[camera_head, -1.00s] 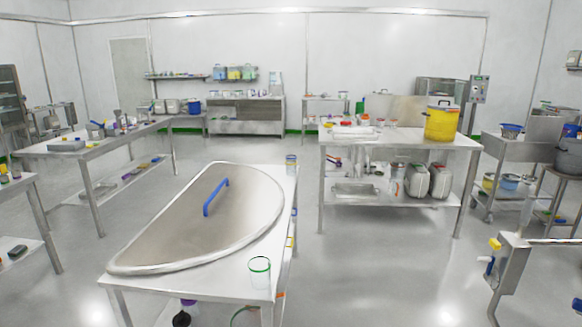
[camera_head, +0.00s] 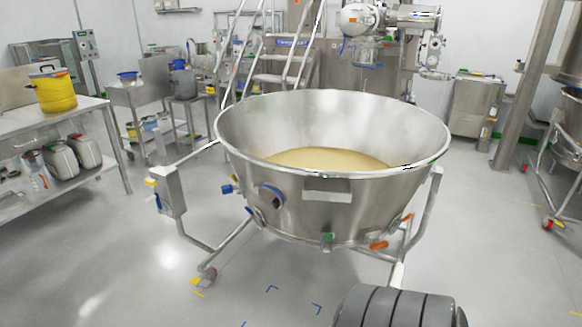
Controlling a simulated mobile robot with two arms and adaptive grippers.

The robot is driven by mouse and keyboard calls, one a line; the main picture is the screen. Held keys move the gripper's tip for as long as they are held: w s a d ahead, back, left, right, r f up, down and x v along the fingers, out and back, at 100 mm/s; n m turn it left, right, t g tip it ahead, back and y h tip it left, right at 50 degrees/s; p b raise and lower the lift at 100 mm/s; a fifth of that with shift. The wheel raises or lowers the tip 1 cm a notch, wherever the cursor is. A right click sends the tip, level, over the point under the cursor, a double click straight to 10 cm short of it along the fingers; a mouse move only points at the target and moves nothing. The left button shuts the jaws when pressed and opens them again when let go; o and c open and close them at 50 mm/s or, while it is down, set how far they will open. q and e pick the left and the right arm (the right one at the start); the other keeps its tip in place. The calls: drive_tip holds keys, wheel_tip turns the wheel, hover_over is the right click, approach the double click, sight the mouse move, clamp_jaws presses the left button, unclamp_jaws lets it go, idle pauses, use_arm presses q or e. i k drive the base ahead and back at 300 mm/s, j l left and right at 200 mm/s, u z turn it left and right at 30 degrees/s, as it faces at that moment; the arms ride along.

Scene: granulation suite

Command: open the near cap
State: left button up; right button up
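A large steel bowl (camera_head: 335,205) on a wheeled frame stands in the middle, with pale yellow material (camera_head: 325,160) inside. A round blue-rimmed port or cap (camera_head: 268,197) is on its near left wall; it looks closed, but I cannot tell for sure. A smaller blue fitting (camera_head: 228,189) sticks out to its left. Small green (camera_head: 327,238) and orange (camera_head: 379,245) parts sit at the lower front. Which of these is the near cap I cannot tell. Neither of my grippers is in view.
A table (camera_head: 75,125) with a yellow drum (camera_head: 53,92) stands at left. A steel box (camera_head: 168,190) is on the bowl's left frame. A dark ribbed object (camera_head: 400,308) shows at the bottom edge. Steel stairs (camera_head: 285,60) rise behind. The floor at front left is clear.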

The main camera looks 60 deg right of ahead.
sight(272, 198)
drive_tip(key=z, duration=1.8)
